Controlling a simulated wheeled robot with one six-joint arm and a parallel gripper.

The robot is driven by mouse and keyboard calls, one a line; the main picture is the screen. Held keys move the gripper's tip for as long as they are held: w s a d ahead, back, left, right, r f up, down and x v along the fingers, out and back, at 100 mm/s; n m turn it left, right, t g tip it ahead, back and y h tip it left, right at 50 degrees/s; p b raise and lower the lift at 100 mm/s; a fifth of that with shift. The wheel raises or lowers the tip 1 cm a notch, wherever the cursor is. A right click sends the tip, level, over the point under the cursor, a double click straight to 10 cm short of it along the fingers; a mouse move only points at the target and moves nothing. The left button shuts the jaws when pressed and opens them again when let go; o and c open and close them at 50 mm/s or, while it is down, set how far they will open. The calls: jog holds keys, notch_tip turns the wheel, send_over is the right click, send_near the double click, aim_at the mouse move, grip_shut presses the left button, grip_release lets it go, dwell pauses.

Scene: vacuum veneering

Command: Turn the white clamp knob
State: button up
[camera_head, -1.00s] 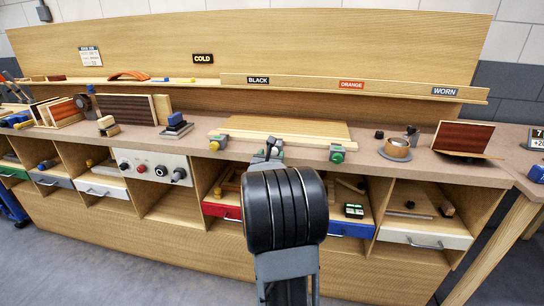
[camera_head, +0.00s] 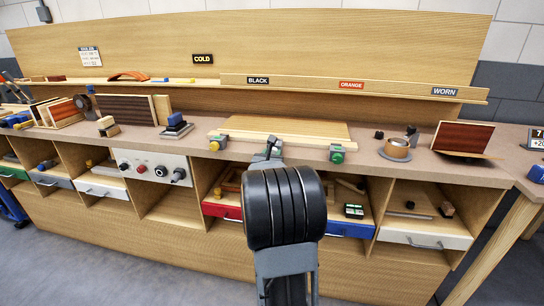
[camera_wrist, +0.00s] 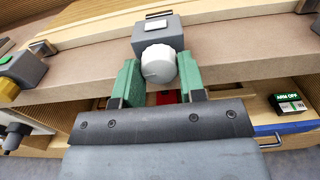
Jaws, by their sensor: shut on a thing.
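In the wrist view the white clamp knob (camera_wrist: 158,64) faces me on the front of a grey clamp (camera_wrist: 160,33). The clamp sits at the bench's front edge, against a pale wooden board (camera_wrist: 100,24). My gripper (camera_wrist: 160,76) has its green finger pads on either side of the knob and is shut on it. In the head view my gripper (camera_head: 268,156) is at the front edge of the same board (camera_head: 285,130). My arm hides the white knob there.
A clamp with a green knob (camera_head: 337,155) stands to the right, another clamp (camera_head: 218,141) to the left. Below are open shelves, a red drawer (camera_head: 222,211) and a blue drawer (camera_head: 350,230). A small green-and-black box (camera_wrist: 290,104) sits on the shelf at right.

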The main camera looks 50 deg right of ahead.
jog(key=m+b, duration=0.1)
jog(key=b, duration=0.3)
jog(key=shift+m, duration=0.4)
jog(key=o, duration=0.9)
jog(key=p+v, duration=0.1)
jog(key=v, duration=1.2)
jog(key=shift+s+a, duration=0.15)
jog(key=shift+a, duration=0.25)
